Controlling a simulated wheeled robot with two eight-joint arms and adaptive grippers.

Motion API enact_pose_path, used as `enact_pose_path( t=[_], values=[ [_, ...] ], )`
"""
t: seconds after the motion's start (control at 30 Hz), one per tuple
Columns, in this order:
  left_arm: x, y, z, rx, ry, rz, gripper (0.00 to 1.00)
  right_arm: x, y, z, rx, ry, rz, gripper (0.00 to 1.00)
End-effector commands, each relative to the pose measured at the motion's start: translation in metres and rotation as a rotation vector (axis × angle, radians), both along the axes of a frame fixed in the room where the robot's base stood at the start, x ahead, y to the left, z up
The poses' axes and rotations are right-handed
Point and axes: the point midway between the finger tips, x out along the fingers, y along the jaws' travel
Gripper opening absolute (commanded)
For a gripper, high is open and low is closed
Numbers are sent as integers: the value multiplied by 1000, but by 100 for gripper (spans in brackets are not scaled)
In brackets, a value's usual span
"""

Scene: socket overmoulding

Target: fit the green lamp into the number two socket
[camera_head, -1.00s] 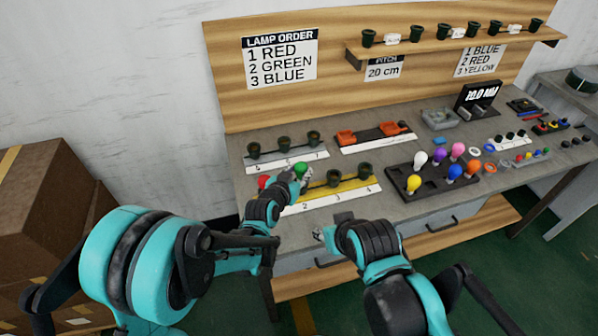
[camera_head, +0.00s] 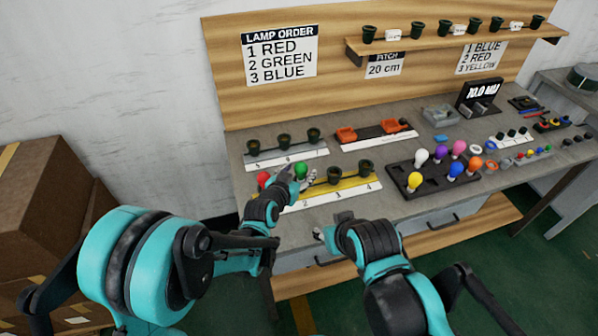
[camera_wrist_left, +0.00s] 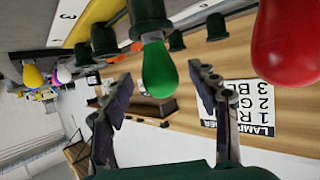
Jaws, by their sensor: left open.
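The green lamp (camera_head: 300,170) stands at the second place of the yellow numbered strip (camera_head: 350,185). In the left wrist view the green lamp (camera_wrist_left: 159,69) sits with its base in a dark green socket (camera_wrist_left: 149,14). My left gripper (camera_head: 291,177) is open. In the left wrist view its fingers (camera_wrist_left: 158,100) are spread on either side of the bulb, with clear gaps. The red lamp (camera_head: 263,180) stands at the strip's left end and shows large in the left wrist view (camera_wrist_left: 286,42). My right gripper (camera_head: 327,235) is at the bench front; its jaws are too small to read.
Empty sockets (camera_head: 334,175) stand at places 3 and 4. A grey strip with several sockets (camera_head: 284,141) lies behind. A black tray (camera_head: 403,187) of coloured lamps stands to the right. The lamp order sign (camera_head: 280,58) lists red, green, blue.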

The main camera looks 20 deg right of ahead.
Motion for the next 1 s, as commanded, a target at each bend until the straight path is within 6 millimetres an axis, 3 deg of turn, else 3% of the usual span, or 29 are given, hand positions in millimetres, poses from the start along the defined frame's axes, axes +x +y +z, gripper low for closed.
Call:
enact_pose_path(
  t=[0.5, 0.7, 1.0],
  values=[
    [-71, 53, 36, 0, 0, 1, 60, 0, 0, 0, 0, 0, 0, 40],
    [-84, 63, 43, -1, 1, 0, 60, 0, 0, 0, 0, 0, 0, 40],
    [-87, 64, 44, 0, 0, 0, 60, 0, 0, 0, 0, 0, 0, 40]
  ],
)
